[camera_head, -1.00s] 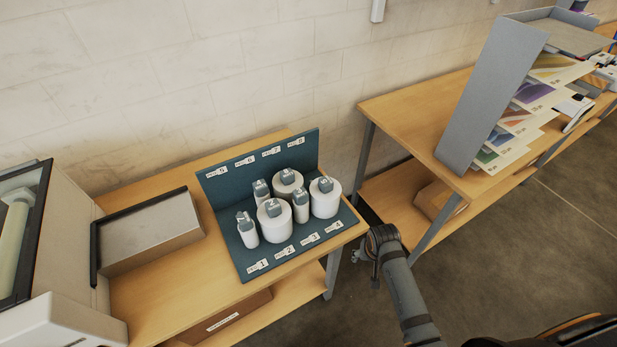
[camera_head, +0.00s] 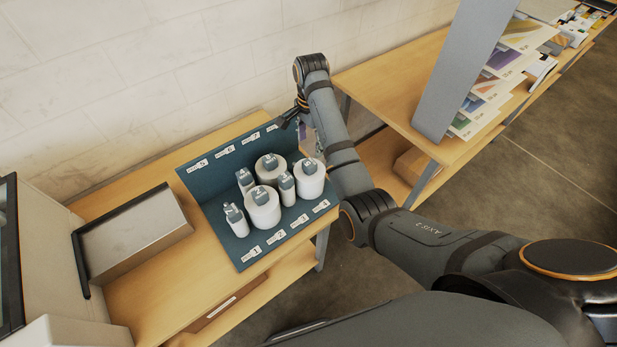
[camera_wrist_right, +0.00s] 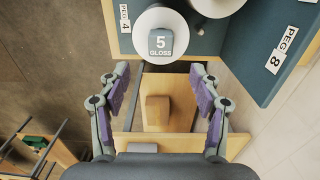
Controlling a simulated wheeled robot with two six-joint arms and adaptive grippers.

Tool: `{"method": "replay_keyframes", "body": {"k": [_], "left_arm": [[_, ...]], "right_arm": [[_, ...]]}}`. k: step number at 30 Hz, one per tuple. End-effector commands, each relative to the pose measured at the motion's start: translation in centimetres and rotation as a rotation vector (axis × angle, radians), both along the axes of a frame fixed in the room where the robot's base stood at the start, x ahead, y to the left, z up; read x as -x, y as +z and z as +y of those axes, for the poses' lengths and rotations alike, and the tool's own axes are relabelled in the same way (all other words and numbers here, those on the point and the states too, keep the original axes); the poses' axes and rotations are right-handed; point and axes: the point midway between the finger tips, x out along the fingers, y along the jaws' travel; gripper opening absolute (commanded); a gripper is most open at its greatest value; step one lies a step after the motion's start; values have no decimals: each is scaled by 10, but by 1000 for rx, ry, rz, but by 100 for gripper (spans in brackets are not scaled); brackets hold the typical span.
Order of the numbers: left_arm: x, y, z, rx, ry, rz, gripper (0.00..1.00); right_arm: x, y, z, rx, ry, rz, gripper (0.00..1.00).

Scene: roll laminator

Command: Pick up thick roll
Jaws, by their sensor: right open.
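Thick white rolls with grey tags stand on a dark teal peg board (camera_head: 208,185): one at the front (camera_head: 264,212), one at the back (camera_head: 270,170), one at the right (camera_head: 311,184). Thin white rolls stand among them, such as one at the left (camera_head: 236,222). My right gripper (camera_head: 298,125) is above and behind the right end of the board, partly hidden by its arm. In the right wrist view the gripper (camera_wrist_right: 160,72) is open and empty, with a thick roll tagged "5 GLOSS" (camera_wrist_right: 144,23) just beyond its fingertips. My left gripper is out of view.
The board lies on a wooden table (camera_head: 155,275) with a grey box (camera_head: 135,240) and a machine (camera_head: 50,260) at left. The wall is close behind. A second table (camera_head: 385,85) with a grey sheet rack (camera_head: 465,70) stands at right, across a gap.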

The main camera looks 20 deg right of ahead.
Motion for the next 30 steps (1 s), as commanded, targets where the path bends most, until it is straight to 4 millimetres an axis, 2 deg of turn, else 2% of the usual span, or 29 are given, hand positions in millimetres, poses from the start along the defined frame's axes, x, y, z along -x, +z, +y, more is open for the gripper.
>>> {"method": "replay_keyframes", "body": {"k": [4, 10, 16, 20, 22, 26, 30], "left_arm": [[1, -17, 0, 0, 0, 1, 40], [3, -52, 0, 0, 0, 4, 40], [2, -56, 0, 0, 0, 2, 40], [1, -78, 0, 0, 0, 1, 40], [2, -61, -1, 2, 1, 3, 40], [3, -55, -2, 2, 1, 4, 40], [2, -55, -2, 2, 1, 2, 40]], "right_arm": [[0, -17, 0, 0, 1, -1, 64], [0, -52, 0, 0, 2, -2, 64], [0, -56, 0, 0, 3, -3, 64], [-1, -77, 2, 0, 3, -3, 64], [-1, -78, 4, -1, 3, 1, 64], [-2, -98, 5, 1, 3, -1, 64], [-2, -104, 5, 1, 3, -4, 64]]}}
